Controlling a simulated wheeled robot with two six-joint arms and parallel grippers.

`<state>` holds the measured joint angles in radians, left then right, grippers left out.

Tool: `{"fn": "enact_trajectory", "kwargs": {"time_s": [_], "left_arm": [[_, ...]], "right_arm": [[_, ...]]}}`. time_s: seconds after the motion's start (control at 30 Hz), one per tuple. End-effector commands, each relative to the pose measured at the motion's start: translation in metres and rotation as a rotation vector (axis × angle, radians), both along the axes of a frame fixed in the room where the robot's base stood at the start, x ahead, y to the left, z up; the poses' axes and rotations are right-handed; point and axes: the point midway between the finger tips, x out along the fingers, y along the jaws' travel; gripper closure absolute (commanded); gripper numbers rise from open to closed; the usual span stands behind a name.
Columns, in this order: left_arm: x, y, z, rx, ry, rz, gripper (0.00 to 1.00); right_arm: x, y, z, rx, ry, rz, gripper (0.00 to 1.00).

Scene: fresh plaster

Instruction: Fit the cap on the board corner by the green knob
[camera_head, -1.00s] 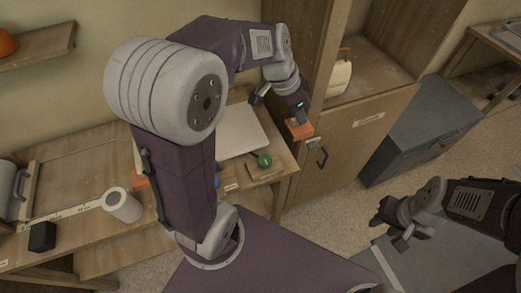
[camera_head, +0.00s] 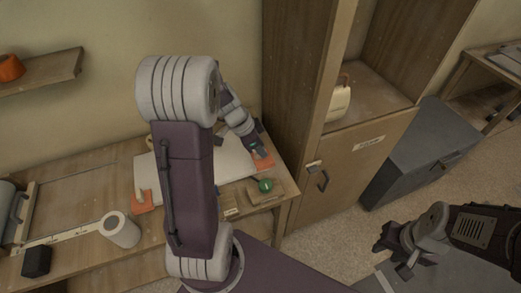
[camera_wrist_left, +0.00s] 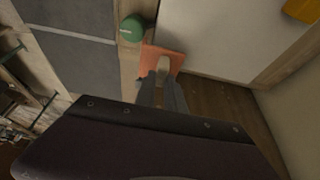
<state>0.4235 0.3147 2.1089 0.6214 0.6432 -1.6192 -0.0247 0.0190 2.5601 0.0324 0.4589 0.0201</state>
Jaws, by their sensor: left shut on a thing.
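The orange cap (camera_head: 265,161) is held in my left gripper (camera_head: 257,150), at the right end of the white board (camera_head: 233,162) on the bench. In the left wrist view the cap (camera_wrist_left: 176,57) sits between the fingertips (camera_wrist_left: 163,76) and overlaps the board's corner (camera_wrist_left: 205,38). I cannot tell whether it is seated on it or just above. The green knob (camera_head: 265,185) is just in front of the cap and apart from it; it also shows in the left wrist view (camera_wrist_left: 131,28). My right gripper (camera_head: 384,240) is off to the right, away from the bench; its jaws are unclear.
Another orange cap (camera_head: 142,202) is at the board's left front. A wooden cabinet (camera_head: 350,160) stands close right of the bench, with a grey chest (camera_head: 420,150) beyond.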

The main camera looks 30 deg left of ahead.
Motion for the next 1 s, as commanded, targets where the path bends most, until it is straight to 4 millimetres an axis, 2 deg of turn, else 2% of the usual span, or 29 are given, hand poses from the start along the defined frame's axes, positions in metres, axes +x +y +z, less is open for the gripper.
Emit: {"fn": "enact_trajectory", "kwargs": {"time_s": [0.1, 0.93, 0.97, 1.0], "left_arm": [[0.0, 0.0, -0.008, 0.001, 0.0, 0.0, 1.0], [0.0, 0.0, -0.019, 0.001, -0.001, 0.0, 1.0], [0.0, 0.0, -0.019, 0.001, 0.0, 0.0, 0.84], [0.0, 0.0, -0.019, 0.001, 0.0, 0.0, 0.73]], "right_arm": [[0.0, 0.0, 0.0, 0.0, 0.0, 0.0, 0.65], [0.0, 0.0, -0.017, 0.0, 0.0, 0.0, 0.65], [0.0, 0.0, -0.017, 0.0, 0.0, 0.0, 0.65], [0.0, 0.0, -0.017, 0.0, 0.0, 0.0, 0.65]]}}
